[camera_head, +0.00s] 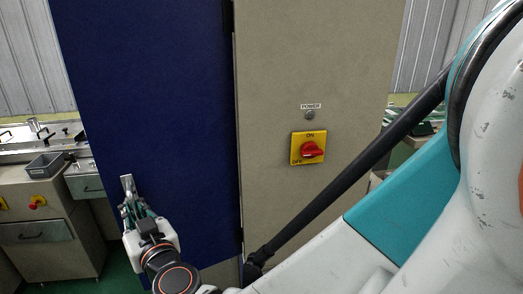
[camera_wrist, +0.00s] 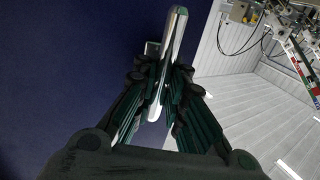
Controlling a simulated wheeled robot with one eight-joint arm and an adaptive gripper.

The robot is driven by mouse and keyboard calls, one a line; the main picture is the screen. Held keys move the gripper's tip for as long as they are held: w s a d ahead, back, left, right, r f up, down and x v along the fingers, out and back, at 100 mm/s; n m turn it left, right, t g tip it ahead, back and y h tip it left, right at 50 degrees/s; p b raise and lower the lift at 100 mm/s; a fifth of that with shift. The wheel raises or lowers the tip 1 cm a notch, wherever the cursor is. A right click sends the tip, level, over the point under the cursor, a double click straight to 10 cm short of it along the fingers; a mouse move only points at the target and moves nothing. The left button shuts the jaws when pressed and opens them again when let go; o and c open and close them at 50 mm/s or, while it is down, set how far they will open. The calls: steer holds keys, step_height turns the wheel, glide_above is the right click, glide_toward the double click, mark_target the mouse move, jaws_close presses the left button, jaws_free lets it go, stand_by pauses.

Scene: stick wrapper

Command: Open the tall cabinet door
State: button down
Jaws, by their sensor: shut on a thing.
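The tall cabinet has a dark blue door (camera_head: 150,90) on its left and a beige-grey side (camera_head: 315,60). A thin dark line runs along the edge between them, and I cannot tell whether the door is ajar. A metal handle (camera_head: 127,186) sits near the door's left edge. It also shows in the wrist view (camera_wrist: 175,45), standing off the blue surface (camera_wrist: 60,60). My gripper (camera_head: 132,207) is at the handle, and in the wrist view its fingers (camera_wrist: 160,95) are shut on it from both sides. The fingers partly hide the handle's lower part.
A red and yellow power switch (camera_head: 309,148) is on the beige side. A workbench with a grey bin (camera_head: 45,165) and a drawer unit (camera_head: 50,235) stands left of the cabinet. My arm fills the right foreground.

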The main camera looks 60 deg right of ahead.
steer(key=shift+v, duration=0.8)
steer(key=c, duration=1.6)
jaws_free()
steer(key=shift+d, duration=0.1)
steer(key=shift+c, duration=0.2)
glide_toward(118, 164)
steer(key=shift+x, duration=2.3)
steer(key=shift+r, duration=0.1)
steer(key=shift+s, duration=0.1)
